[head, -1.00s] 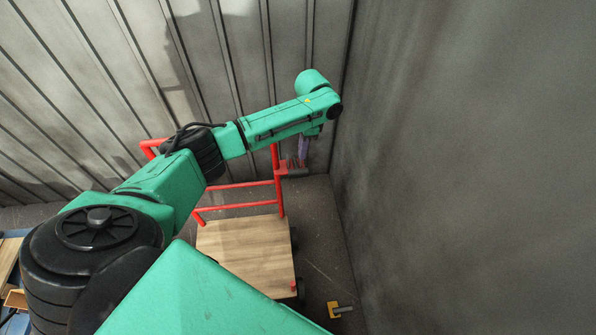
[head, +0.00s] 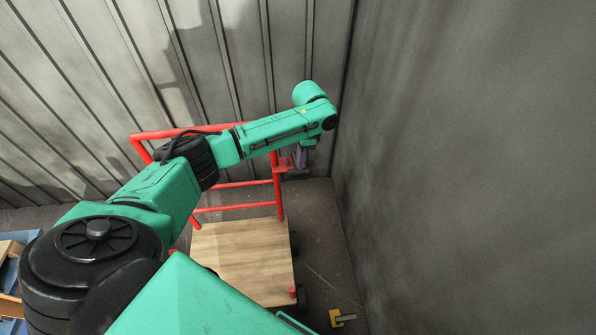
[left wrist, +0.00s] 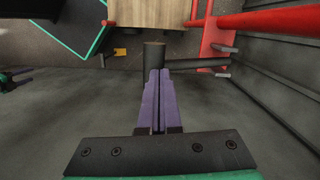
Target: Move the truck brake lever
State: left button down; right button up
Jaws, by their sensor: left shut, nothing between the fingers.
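The truck is a cart with a wooden deck (head: 243,262) and a red tubular frame (head: 232,184), standing near the corner of two grey walls. A small red bracket (head: 281,164) sits on its right upright. The red bracket (left wrist: 212,36) also shows in the left wrist view, with a dark bar (left wrist: 200,64) beside it; I cannot tell whether this bar is the brake lever. My left gripper (head: 300,158) has purple fingers pointing down, just right of the bracket. Its fingers (left wrist: 156,72) are together and empty, close to a dark cylinder (left wrist: 154,54).
A yellow object (head: 340,318) lies on the floor right of the deck. The grey right wall (head: 460,150) is close to my left wrist. A ribbed wall (head: 240,60) stands behind the truck.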

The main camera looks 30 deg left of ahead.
pick_arm(q)
jog(key=shift+f+b, duration=1)
jog(key=shift+f, duration=1.25)
jog(key=shift+r, duration=0.1)
jog(key=shift+w+d+r, duration=0.25)
jog(key=shift+w+d, duration=0.3)
jog(key=shift+w, duration=0.05)
jog(key=shift+w+d+r, duration=0.2)
jog(key=shift+w+d, duration=0.35)
